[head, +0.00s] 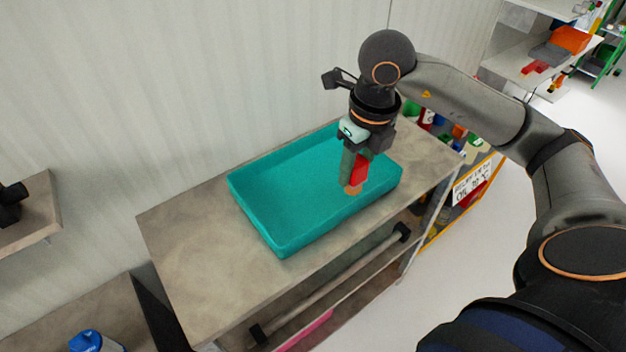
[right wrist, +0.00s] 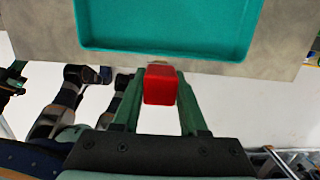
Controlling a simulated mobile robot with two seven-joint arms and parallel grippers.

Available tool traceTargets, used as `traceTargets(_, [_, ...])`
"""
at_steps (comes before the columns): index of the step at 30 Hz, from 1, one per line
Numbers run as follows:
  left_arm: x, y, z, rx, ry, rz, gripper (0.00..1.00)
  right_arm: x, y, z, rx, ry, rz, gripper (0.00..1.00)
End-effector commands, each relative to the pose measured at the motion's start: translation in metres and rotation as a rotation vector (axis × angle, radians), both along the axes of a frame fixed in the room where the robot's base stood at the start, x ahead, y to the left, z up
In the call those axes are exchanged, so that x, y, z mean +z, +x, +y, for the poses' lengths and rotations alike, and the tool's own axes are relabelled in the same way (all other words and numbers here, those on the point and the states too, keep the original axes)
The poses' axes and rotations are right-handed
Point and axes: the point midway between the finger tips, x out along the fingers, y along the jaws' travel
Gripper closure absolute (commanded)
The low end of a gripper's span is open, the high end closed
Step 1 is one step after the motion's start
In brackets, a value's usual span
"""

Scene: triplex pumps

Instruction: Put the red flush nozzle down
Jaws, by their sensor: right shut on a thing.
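My right gripper (head: 354,172) is shut on the red flush nozzle (head: 361,169), which shows between its green fingers. In the head view it points down over the right part of a teal tray (head: 262,217). In the right wrist view the red nozzle (right wrist: 160,85) sits between the fingertips, with the tray (right wrist: 165,52) beyond it. The gap between nozzle and tray is hard to judge. A dark part with green on it at the left edge of the right wrist view may be my left gripper (right wrist: 15,78); its jaws cannot be made out.
The tray stands on a grey-brown table (head: 190,240) against a pale wall. The tray looks empty, and the tabletop left of it is clear. A lower shelf holds a long bar (head: 330,283). A bin rack (head: 470,190) with a sign stands behind the table's right end. A blue-capped bottle (head: 88,341) is at lower left.

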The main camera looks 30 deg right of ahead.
Motion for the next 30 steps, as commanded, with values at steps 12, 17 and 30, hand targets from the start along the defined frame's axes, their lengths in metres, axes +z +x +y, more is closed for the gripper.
traceTargets(12, [-0.006, -0.012, 0.010, 0.015, 0.016, 0.028, 1.00, -0.062, 0.076, 0.024, 0.001, 0.001, 0.002, 1.00])
traceTargets(17, [-0.005, -0.011, 0.010, 0.015, 0.015, 0.024, 1.00, -0.073, 0.085, 0.027, 0.002, 0.001, 0.000, 1.00])
traceTargets(30, [0.002, -0.007, 0.008, 0.014, 0.010, 0.010, 1.00, -0.110, 0.091, 0.028, 0.001, 0.000, -0.002, 1.00])
